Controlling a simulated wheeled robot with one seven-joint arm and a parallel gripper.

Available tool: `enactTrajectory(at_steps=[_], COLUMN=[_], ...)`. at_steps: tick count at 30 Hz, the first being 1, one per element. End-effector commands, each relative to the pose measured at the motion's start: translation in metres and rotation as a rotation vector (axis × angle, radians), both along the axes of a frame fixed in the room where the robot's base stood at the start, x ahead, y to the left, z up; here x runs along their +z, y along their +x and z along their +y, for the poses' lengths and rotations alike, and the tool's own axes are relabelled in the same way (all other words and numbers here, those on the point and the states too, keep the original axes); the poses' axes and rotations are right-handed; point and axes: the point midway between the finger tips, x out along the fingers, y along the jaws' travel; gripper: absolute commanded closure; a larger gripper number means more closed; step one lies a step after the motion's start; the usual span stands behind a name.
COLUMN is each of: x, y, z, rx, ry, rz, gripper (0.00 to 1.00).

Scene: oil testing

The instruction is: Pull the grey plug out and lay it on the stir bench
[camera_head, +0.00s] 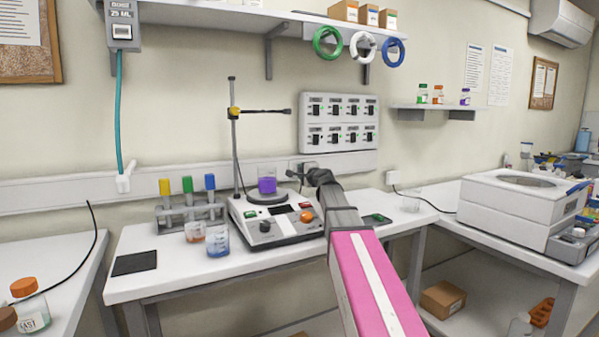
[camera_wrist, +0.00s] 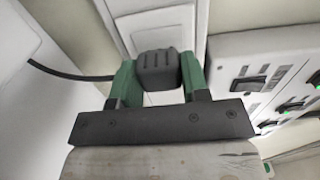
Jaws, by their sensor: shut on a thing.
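The grey plug (camera_wrist: 158,72) is dark and ribbed, and sits between the green fingers of my gripper (camera_wrist: 157,75) in the wrist view. My gripper is shut on it. A black cord (camera_wrist: 68,74) runs off to the left. A white wall socket plate (camera_wrist: 152,20) is just beyond the plug; I cannot tell whether its pins are in the socket. In the head view my arm reaches over the stir bench (camera_head: 185,268) to the wall trunking behind the stirrer (camera_head: 275,226), hiding most of the plug.
A tube rack (camera_head: 188,213), two beakers (camera_head: 217,241) and a black pad (camera_head: 135,262) stand on the bench's left part. The stirrer carries a purple beaker (camera_head: 267,185) beside a rod stand (camera_head: 235,130). A switch panel (camera_head: 339,123) is on the wall.

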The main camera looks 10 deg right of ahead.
Motion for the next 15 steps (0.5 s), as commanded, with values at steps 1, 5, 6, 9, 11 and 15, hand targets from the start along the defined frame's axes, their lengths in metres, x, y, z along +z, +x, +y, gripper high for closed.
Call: enactTrajectory(at_steps=[1, 5, 6, 9, 11, 15], x=[0.0, 0.0, 0.0, 0.0, 0.0, 0.0], y=[-0.003, -0.007, -0.008, -0.011, -0.013, -0.018], z=[-0.001, -0.002, -0.002, -0.003, -0.004, -0.005], rx=[0.0, 0.0, 0.0, 0.0, 0.0, 0.0], ry=[0.0, 0.0, 0.0, 0.0, 0.0, 0.0], rz=[0.0, 0.0, 0.0, 0.0, 0.0, 0.0], gripper=[0.96, 0.96, 0.96, 0.96, 0.96, 0.96])
